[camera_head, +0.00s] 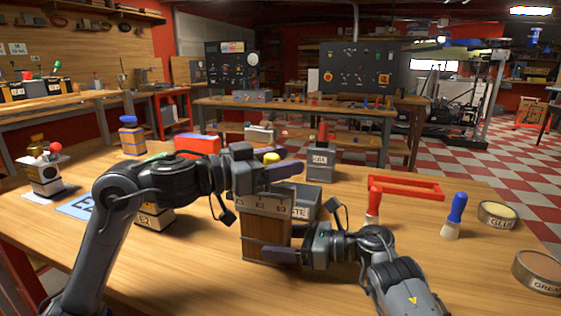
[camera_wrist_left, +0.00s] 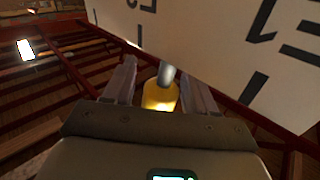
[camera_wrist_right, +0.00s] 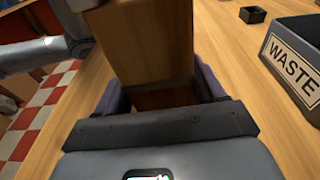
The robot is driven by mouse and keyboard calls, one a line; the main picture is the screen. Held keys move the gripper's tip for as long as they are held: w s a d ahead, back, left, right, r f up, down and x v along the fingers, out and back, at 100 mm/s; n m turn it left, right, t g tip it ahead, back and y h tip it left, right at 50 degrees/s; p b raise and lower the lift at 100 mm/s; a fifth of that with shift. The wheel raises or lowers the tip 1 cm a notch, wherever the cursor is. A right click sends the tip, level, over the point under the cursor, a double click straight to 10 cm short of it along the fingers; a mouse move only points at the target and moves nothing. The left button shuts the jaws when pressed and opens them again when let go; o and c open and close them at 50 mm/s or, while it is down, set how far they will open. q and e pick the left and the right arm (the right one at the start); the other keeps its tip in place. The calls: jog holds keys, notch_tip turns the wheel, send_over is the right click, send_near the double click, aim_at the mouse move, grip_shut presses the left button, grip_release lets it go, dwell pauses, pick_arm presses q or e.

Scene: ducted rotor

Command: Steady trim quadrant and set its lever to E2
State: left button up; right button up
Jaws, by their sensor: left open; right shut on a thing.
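The trim quadrant is a wooden block (camera_head: 262,240) with a pale marked scale plate (camera_head: 262,203) on its upper part. Its lever has a yellow knob (camera_head: 271,157), and in the left wrist view the knob (camera_wrist_left: 160,97) on its grey rod sits between my open fingers. My left gripper (camera_head: 282,168) is open at the knob, not clamped on it. Marks including E1 show on the plate (camera_wrist_left: 240,45); which mark the lever points at I cannot tell. My right gripper (camera_head: 292,248) is shut on the wooden block, also seen in the right wrist view (camera_wrist_right: 145,45).
A grey WASTE bin (camera_head: 303,203) stands just behind the quadrant. A blue card (camera_head: 78,206) and a box marked E2 (camera_head: 150,220) lie left, near my left arm. A red frame (camera_head: 405,186), a blue-handled brush (camera_head: 455,212) and round tins (camera_head: 540,272) stand right.

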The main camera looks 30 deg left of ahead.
pick_arm(q)
grip_shut()
jog(key=shift+s+a+r+n+t+h, duration=0.2)
jog(key=shift+a+n+t+h, duration=0.1)
jog(key=shift+a+n+t, duration=0.3)
grip_release()
